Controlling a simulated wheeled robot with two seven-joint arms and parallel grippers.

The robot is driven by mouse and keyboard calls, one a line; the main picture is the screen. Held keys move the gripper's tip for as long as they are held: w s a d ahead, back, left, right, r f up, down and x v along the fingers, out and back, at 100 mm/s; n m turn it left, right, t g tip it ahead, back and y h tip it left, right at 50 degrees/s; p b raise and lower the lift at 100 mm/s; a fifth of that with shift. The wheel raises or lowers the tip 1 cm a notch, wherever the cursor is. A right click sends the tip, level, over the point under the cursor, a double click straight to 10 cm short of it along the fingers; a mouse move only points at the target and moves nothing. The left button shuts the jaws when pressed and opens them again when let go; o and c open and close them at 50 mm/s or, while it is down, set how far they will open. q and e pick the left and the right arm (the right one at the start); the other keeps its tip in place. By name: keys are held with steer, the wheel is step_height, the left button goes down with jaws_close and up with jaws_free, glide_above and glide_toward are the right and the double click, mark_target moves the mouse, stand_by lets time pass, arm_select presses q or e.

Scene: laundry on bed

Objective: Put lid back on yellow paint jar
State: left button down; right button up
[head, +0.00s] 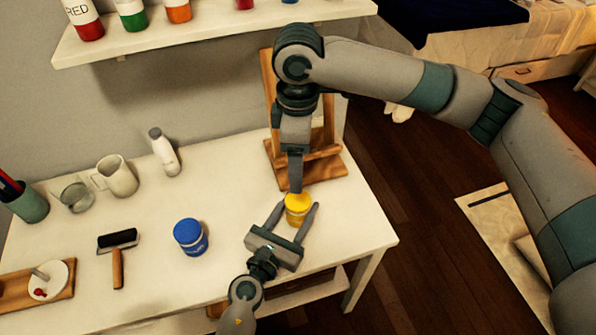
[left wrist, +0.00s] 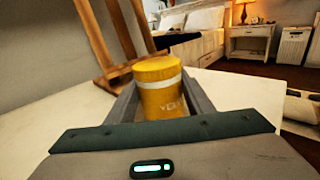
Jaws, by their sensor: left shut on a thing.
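The yellow paint jar (head: 297,211) stands upright near the right front corner of the white table. My left gripper (head: 292,217) is shut on its sides, one finger on each side. In the left wrist view the jar (left wrist: 160,98) shows a yellow top (left wrist: 157,69), a white band and part of its label. The yellow top looks like a lid sitting level on it. My right gripper (head: 295,187) points down just above the jar in the head view and is seen edge-on, so its opening is hidden. It does not show in the left wrist view.
A wooden easel (head: 330,160) stands right behind the jar. A blue jar (head: 190,237) is to the left, with a paint roller (head: 118,240), a mug (head: 117,176) and a white bottle (head: 163,152) farther left. A shelf (head: 215,32) hangs above. The table's middle is mostly clear.

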steer(key=shift+r, duration=0.25)
arm_select(q)
steer(key=c, duration=0.8)
jaws_free()
steer(key=b+v, duration=0.4)
steer(key=v, duration=1.2)
steer(key=shift+s+f, duration=0.15)
steer(key=shift+s, duration=0.05)
arm_select(e)
step_height(320, 180, down, 4)
steer(key=shift+f, duration=0.2)
arm_select(q)
steer(key=shift+s+a+b, duration=0.3)
steer(key=shift+s+b, duration=0.05)
steer(key=shift+s, duration=0.1)
arm_select(e)
steer(key=shift+f, duration=0.15)
